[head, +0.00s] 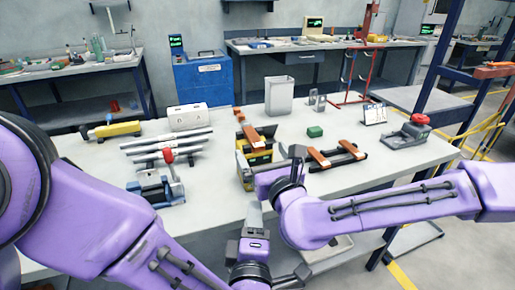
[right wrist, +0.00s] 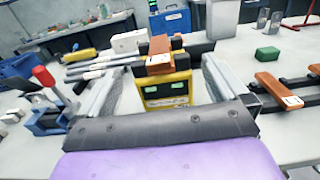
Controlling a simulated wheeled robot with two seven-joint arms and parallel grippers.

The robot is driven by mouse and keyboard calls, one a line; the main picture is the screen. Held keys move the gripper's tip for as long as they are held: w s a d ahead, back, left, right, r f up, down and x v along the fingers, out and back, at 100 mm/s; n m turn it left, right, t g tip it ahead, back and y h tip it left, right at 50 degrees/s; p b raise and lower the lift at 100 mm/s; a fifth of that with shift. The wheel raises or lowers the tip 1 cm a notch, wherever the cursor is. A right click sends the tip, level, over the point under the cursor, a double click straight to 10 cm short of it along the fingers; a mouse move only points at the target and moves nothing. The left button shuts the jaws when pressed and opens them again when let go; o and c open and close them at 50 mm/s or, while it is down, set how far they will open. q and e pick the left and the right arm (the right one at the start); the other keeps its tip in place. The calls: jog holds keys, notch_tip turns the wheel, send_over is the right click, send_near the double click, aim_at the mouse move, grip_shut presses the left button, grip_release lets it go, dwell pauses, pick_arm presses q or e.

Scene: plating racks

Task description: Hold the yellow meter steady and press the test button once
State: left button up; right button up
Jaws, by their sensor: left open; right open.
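The yellow meter (head: 259,158) stands near the middle of the table. In the right wrist view the meter (right wrist: 166,94) faces me with two lit green displays on a dark panel. An orange-brown block (right wrist: 160,55) shows just above it. My right gripper (right wrist: 168,78) is open, with one grey finger to each side of the meter; I cannot tell whether they touch it. My left gripper (head: 254,216) is low in the head view, in front of the table's near side, apart from the meter and empty. I cannot make out the test button.
A clamp with a red handle (head: 168,157) and grey rails (head: 165,143) lie left of the meter. A rack with orange-brown blocks (head: 335,157) lies to its right. A green block (head: 315,132), white bin (head: 279,95) and red-topped device (head: 408,135) stand farther off.

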aim_at(256, 144)
jog(key=x, duration=0.5)
jog(key=shift+w+a, duration=0.1)
jog(key=shift+w, duration=0.15)
jog(key=c, duration=1.2)
jog(key=shift+c, duration=0.2)
jog(key=shift+s+f, duration=0.1)
pick_arm(q)
grip_shut()
pick_arm(e)
jog(key=shift+f, duration=0.1)
